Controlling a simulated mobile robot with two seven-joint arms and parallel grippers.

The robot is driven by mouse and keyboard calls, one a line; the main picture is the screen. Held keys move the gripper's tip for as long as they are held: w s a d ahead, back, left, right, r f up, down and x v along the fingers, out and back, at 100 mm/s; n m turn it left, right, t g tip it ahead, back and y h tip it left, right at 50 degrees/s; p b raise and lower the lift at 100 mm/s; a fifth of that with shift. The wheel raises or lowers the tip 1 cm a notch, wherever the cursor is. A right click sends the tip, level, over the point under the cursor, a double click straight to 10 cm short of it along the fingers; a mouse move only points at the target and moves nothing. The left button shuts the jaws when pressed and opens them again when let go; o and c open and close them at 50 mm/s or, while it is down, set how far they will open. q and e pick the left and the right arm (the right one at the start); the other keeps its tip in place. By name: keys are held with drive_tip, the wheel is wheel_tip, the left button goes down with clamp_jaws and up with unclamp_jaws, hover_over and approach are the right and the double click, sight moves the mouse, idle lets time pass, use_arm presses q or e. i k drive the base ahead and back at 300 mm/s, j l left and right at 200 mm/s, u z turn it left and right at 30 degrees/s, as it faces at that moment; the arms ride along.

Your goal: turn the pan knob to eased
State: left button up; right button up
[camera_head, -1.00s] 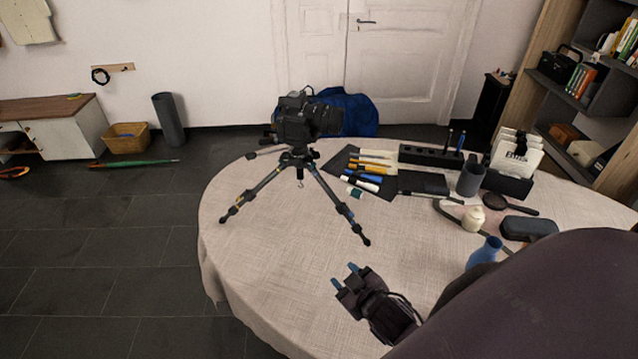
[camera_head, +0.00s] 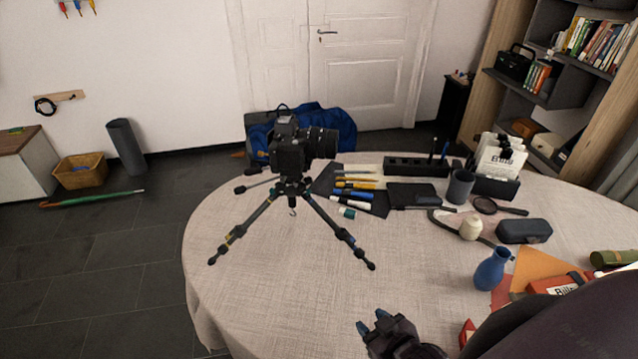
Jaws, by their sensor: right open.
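A black camera (camera_head: 290,148) sits on a small dark tripod (camera_head: 285,207) that stands upright with its legs spread on the round table. The tripod head is just under the camera; the pan knob is too small to tell apart there. A handle (camera_head: 240,189) sticks out to the left below the camera. My right gripper (camera_head: 371,321) is at the bottom of the view, open and empty, in front of the tripod and to its right, well apart from it. My left gripper is not in view.
The table (camera_head: 270,290) is clear in front of the tripod.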

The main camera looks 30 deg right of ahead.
sight(301, 190)
drive_tip(key=i+j+z, duration=0.2)
drive_tip(key=z, duration=0.15)
drive_tip(key=i+j+z, duration=0.2)
drive_tip(key=j+z, duration=0.15)
drive_tip(key=i+j+z, duration=0.1)
drive_tip(key=j+z, duration=0.25)
drive_tip(key=i+j+z, duration=0.1)
drive_tip(key=j+z, duration=0.25)
drive_tip(key=j, duration=0.15)
